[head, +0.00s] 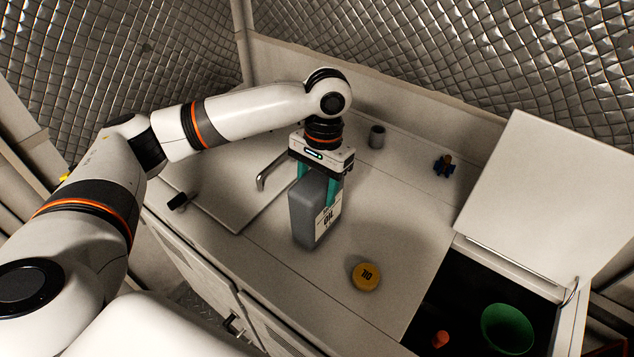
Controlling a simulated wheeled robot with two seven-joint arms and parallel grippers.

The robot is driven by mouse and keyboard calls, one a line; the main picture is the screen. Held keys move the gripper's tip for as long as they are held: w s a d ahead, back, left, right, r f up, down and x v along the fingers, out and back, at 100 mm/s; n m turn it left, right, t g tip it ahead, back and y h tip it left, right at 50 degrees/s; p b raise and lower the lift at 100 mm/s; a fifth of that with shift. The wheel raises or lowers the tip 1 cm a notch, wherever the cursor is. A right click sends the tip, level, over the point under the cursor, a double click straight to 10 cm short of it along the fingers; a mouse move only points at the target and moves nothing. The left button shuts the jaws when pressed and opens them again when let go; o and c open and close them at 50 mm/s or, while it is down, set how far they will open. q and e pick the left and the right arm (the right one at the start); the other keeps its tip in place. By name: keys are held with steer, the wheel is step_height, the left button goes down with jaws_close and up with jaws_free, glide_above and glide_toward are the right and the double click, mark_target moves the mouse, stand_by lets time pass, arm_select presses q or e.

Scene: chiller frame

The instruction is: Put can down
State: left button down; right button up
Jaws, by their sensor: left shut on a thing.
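A grey can (306,215) with a white label reading "OIL" is upright over the pale worktop (400,220), near its middle. My left gripper (319,184) comes down on it from above. Its teal fingers are shut on the upper part of the can. The can's base is at or very close to the worktop; I cannot tell whether it touches. The gripper hides the can's top. My right gripper is not in view.
A yellow round cap (366,277) lies in front of the can. At right, a raised white lid (550,190) stands by an open bin holding a green bowl-like object (507,328).

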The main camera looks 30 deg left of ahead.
arm_select(q)
steer(key=c, duration=0.5)
jaws_free()
steer(key=shift+w+r, duration=0.1)
steer(key=shift+r, duration=0.3)
steer(key=r, duration=0.3)
steer(key=w+r+b, duration=0.1)
steer(key=r, duration=0.3)
steer(key=r+b, duration=0.1)
steer(key=r, duration=0.3)
steer(key=shift+w+d+r, duration=0.1)
steer(key=shift+w+d, duration=0.1)
steer(key=shift+w, duration=0.05)
